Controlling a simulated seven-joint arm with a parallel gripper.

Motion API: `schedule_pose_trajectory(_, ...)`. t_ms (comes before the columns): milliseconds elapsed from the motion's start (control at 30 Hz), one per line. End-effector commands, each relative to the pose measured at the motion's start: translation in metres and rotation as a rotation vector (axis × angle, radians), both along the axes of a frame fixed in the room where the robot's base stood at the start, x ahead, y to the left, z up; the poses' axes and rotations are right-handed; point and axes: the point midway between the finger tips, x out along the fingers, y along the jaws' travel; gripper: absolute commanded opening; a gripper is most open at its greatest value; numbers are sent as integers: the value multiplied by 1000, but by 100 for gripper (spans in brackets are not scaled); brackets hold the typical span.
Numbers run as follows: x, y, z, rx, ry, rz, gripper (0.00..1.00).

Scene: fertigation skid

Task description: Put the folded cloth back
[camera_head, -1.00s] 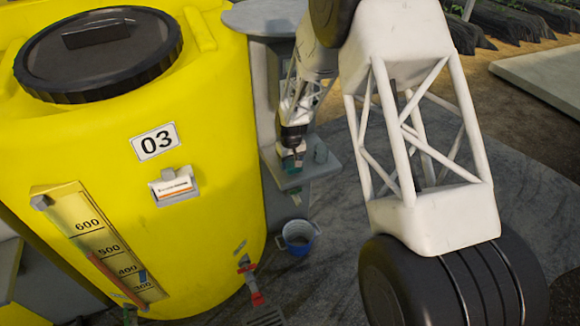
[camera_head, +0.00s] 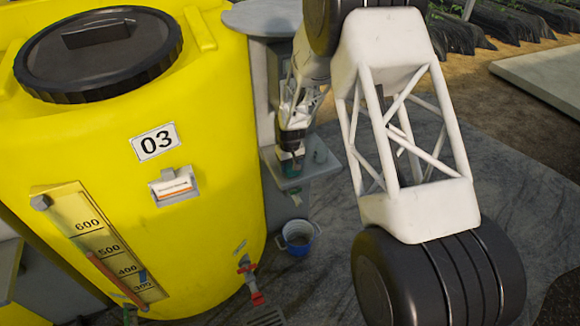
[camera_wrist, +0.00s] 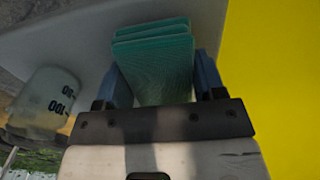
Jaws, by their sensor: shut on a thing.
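The folded cloth (camera_wrist: 155,65) is a green, layered pad, seen close up in the wrist view. My gripper (camera_wrist: 158,85) is shut on it, one blue-grey finger on each side. In the head view my gripper (camera_head: 290,162) is small, at a grey shelf (camera_head: 298,181) right of the yellow tank, with a bit of the green cloth (camera_head: 290,169) showing below it. The cloth is at or just above the shelf surface; I cannot tell whether it touches.
A measuring cup (camera_wrist: 45,105) with printed marks stands left of the cloth. The yellow tank (camera_head: 215,130) marked 03 is close on the other side. A blue bucket (camera_head: 298,238) stands on the floor below the shelf.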

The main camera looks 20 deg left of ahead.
Motion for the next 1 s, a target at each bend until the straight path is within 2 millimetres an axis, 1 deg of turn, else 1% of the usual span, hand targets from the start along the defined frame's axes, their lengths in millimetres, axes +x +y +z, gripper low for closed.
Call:
schedule_pose_trajectory(133, 0, 0, -7, 1, -1, 0, 41)
schedule_pose_trajectory(567, 0, 0, -10, 1, -1, 0, 41)
schedule_pose_trajectory(600, 0, 0, -10, 1, -1, 0, 66)
schedule_pose_trajectory(733, 0, 0, -10, 1, -1, 0, 86)
schedule_pose_trajectory(767, 0, 0, -10, 1, -1, 0, 89)
schedule_pose_trajectory(1000, 0, 0, -9, 1, -1, 0, 89)
